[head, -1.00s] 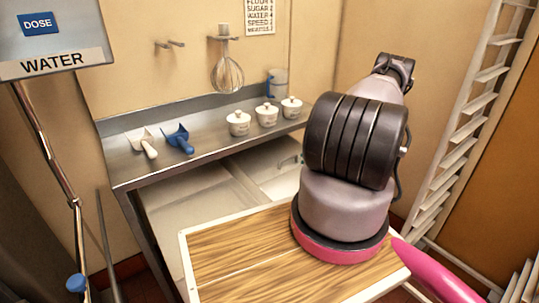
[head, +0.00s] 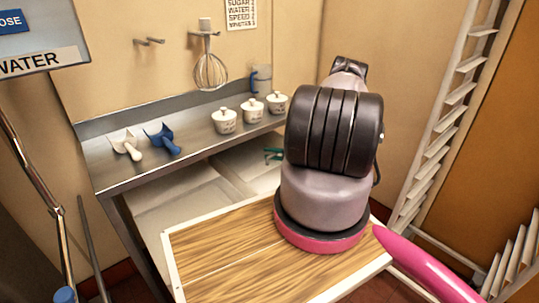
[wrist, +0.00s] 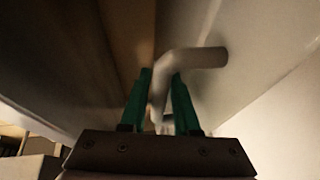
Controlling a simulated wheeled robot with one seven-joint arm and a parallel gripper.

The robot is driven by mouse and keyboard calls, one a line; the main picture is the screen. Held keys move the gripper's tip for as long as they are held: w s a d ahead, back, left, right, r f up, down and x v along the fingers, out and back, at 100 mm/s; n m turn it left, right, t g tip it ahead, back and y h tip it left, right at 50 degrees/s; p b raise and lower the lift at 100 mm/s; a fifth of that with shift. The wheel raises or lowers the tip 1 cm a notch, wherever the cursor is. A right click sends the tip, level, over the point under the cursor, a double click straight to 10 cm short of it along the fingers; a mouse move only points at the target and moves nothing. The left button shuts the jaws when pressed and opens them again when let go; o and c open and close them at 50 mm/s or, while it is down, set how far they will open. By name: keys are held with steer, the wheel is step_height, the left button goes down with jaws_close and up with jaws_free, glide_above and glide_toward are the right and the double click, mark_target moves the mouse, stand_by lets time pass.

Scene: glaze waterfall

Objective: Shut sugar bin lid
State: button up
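Under the steel shelf, two pale bin lids show in the head view, a left one (head: 185,205) and a right one (head: 238,180). No label names the sugar bin, and I cannot tell how far either lid is open. My gripper (head: 273,155) has green fingers and is at the right lid, at its handle. In the wrist view my gripper (wrist: 161,76) has its fingers apart, one on each side of a pale bent handle (wrist: 195,58). The handle runs from a pale panel (wrist: 240,80). A gap shows at the right finger; contact at the left finger is unclear.
The steel shelf (head: 195,128) over the bins carries a white scoop (head: 125,143), a blue scoop (head: 163,139) and lidded pots (head: 224,121). A whisk (head: 210,70) hangs above. A wooden-topped surface (head: 215,262) is in front, and a white rack (head: 445,120) stands at right.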

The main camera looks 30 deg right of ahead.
jaws_close()
steer(key=shift+s, duration=0.1)
steer(key=s+d, duration=0.2)
steer(key=s, duration=0.9)
steer(key=s+d, duration=0.2)
steer(key=s, duration=1)
steer(key=shift+d, duration=0.35)
jaws_free()
steer(key=shift+w, duration=0.1)
